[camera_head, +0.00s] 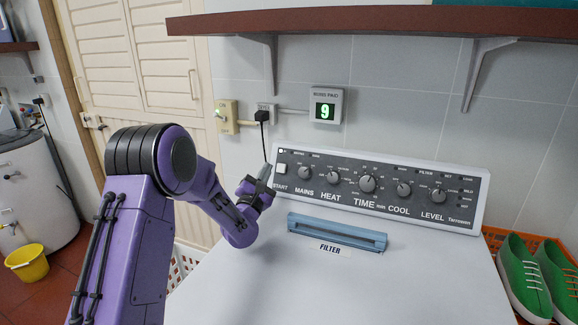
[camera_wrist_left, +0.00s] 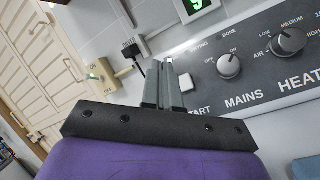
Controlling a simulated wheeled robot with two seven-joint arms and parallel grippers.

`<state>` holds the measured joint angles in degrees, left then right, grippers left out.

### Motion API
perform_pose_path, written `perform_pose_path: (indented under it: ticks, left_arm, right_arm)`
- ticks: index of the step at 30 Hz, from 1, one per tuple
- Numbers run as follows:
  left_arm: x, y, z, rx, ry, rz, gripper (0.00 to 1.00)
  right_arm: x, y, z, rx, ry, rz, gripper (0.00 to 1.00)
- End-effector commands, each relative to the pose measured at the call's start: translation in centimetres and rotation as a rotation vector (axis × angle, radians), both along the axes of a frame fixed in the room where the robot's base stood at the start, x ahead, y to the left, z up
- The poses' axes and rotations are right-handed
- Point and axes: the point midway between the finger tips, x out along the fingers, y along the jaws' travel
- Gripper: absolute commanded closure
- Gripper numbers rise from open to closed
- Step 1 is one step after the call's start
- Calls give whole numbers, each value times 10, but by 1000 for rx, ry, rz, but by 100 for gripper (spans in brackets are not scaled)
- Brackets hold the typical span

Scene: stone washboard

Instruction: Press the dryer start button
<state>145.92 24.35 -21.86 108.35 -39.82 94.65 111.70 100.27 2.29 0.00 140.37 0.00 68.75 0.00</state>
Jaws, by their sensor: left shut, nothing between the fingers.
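The dryer's control panel (camera_head: 380,190) stands at the back of its white top. The white square start button (camera_head: 281,169) is at the panel's left end, above the word START. My left gripper (camera_head: 265,171) is shut and empty, with its fingertips just left of the button in the head view. In the left wrist view the closed fingers (camera_wrist_left: 166,80) point toward the panel's left end. My right gripper is not in view.
Several knobs (camera_head: 367,184) line the panel right of the button. A blue filter slot (camera_head: 337,232) lies in the dryer top. A black plug (camera_head: 262,116), a wall switch (camera_head: 227,116) and a display reading 9 (camera_head: 325,110) are above. A brown shelf (camera_head: 380,21) overhangs.

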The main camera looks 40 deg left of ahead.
Motion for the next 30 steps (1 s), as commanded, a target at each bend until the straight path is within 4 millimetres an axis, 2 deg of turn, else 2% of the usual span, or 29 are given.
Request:
perform_pose_path:
  ticks: [10,24,30]
  left_arm:
    - [8,1,-6,1,2,-2,100]
    - [65,18,-35,0,0,-3,100]
    - [76,22,-38,0,0,-2,100]
  right_arm:
    - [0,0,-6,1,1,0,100]
    - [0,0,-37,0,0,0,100]
    - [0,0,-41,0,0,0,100]
